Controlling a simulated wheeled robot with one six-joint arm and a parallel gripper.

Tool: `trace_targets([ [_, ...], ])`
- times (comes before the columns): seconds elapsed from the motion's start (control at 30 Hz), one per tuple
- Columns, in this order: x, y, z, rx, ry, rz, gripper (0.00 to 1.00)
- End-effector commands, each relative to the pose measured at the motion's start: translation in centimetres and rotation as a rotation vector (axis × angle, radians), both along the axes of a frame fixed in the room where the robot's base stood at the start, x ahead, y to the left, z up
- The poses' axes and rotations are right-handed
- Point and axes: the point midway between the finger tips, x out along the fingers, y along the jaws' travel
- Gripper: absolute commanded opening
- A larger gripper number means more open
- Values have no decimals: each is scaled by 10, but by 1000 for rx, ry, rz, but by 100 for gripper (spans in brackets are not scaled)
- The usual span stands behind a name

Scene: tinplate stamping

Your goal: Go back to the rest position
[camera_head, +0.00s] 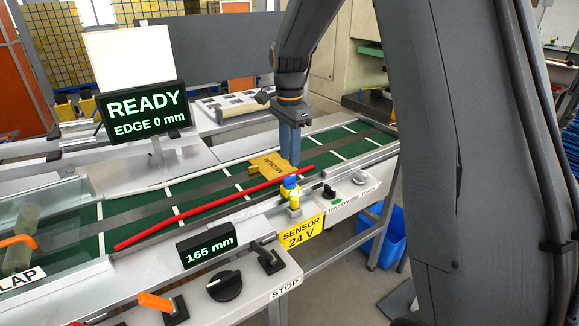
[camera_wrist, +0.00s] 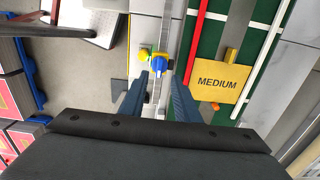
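My gripper (camera_head: 290,160) points down over the near edge of the green conveyor, just above a small sensor with a blue top and yellow body (camera_head: 290,188). In the wrist view its two fingers (camera_wrist: 158,85) stand apart with nothing held between them. The blue and yellow sensor (camera_wrist: 158,63) shows just beyond the fingertips, in line with the gap. I cannot tell whether the fingers touch it. My arm reaches down from the top right of the head view.
A yellow MEDIUM block (camera_head: 266,164) lies on the belt (camera_head: 190,188), behind a long red bar (camera_head: 210,208). A READY screen (camera_head: 146,112) stands at the left. An orange-handled lever (camera_head: 156,302), a black knob (camera_head: 224,286) and a STOP switch (camera_head: 270,260) sit on the near panel.

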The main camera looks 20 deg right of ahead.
Motion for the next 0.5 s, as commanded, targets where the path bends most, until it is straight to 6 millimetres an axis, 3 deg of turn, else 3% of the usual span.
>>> trace_targets([
  [0.13, 0, 0, 9, 0, -1, 0, 29],
  [0.5, 0, 0, 10, 0, 0, 0, 29],
])
